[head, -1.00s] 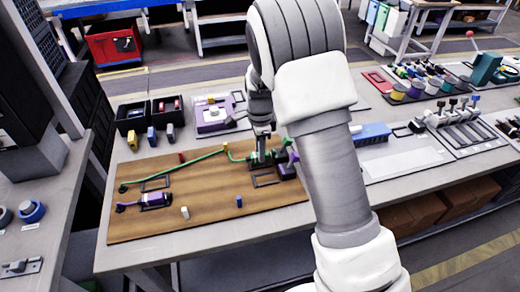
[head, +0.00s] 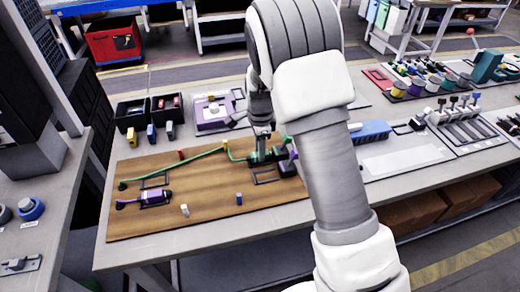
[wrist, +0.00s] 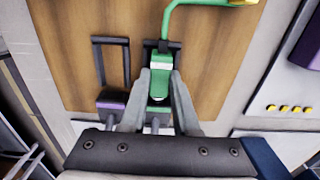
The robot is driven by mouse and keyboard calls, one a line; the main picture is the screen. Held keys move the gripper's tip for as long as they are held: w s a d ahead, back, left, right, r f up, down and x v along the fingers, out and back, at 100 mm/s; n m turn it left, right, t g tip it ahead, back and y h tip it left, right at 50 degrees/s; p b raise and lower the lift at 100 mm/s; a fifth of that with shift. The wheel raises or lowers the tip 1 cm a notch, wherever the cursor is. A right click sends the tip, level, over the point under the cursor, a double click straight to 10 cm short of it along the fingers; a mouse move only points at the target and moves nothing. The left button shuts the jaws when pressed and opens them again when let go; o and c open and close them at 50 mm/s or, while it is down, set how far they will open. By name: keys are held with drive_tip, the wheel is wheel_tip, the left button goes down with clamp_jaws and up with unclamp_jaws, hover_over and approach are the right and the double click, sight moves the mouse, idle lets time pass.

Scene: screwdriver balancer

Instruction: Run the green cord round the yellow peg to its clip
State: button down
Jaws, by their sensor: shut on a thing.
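The green cord (head: 200,157) runs from a dark end at the board's left, past the red peg (head: 181,155), to the yellow peg (head: 225,144). It bends there and continues right to its green end piece (wrist: 160,84). In the wrist view the yellow peg (wrist: 243,3) is at the top edge, with the cord bending beside it. My gripper (head: 262,151) is shut on the green end piece, also seen between its fingers (wrist: 158,92) in the wrist view. The end piece lies at a dark clip (wrist: 163,47); how far it is seated is partly hidden by the fingers.
A purple connector (wrist: 112,99) sits by a black frame (wrist: 112,60) beside my gripper. Another purple connector (head: 153,198) lies at the board's left. A white peg (head: 185,211) and blue peg (head: 239,199) stand near the front. Black bins (head: 132,116) stand behind the board.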

idle(0.4)
drive_tip(key=c, duration=0.6)
unclamp_jaws()
drive_tip(key=shift+r+p, duration=1.3)
drive_tip(key=shift+r, duration=7.4)
